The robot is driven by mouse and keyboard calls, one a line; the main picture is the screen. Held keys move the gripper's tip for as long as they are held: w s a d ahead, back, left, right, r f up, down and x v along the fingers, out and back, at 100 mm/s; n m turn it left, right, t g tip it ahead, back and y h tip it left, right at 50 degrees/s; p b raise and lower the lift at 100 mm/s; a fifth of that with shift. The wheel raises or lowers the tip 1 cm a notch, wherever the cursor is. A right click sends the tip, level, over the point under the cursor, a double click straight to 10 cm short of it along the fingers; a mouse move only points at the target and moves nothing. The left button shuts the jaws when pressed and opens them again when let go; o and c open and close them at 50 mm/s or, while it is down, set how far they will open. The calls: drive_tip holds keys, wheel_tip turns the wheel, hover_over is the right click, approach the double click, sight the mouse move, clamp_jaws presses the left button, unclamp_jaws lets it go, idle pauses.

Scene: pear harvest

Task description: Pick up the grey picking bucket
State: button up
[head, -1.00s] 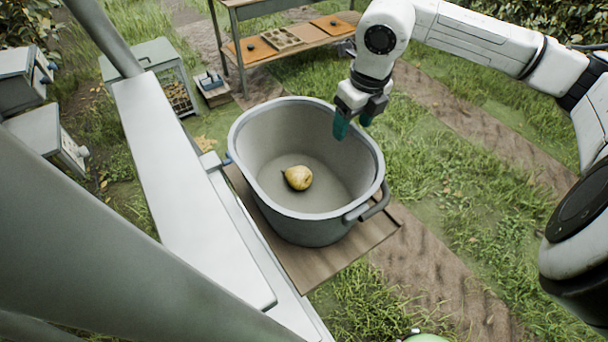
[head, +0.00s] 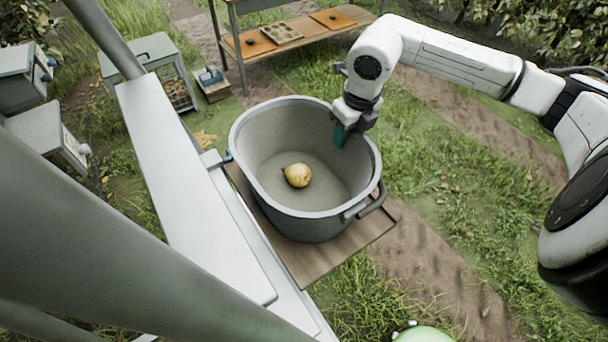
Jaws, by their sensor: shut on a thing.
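The grey picking bucket (head: 250,190) is a wide oval tub with a side handle (head: 372,200) at its right. It stands upright on a wooden board (head: 335,258), and I see no gap under it. One yellow pear (head: 297,175) lies on its floor. My gripper (head: 344,134) reaches down at the bucket's far right rim and is shut on it. One green fingertip shows inside the wall; the other finger is mostly hidden.
A white beam (head: 190,200) and grey posts run along the bucket's left. A wooden bench (head: 300,35) with trays stands behind. Grass and dirt track lie open at the right.

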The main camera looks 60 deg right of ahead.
clamp_jaws()
drive_tip(key=shift+r, duration=0.1)
idle(0.8)
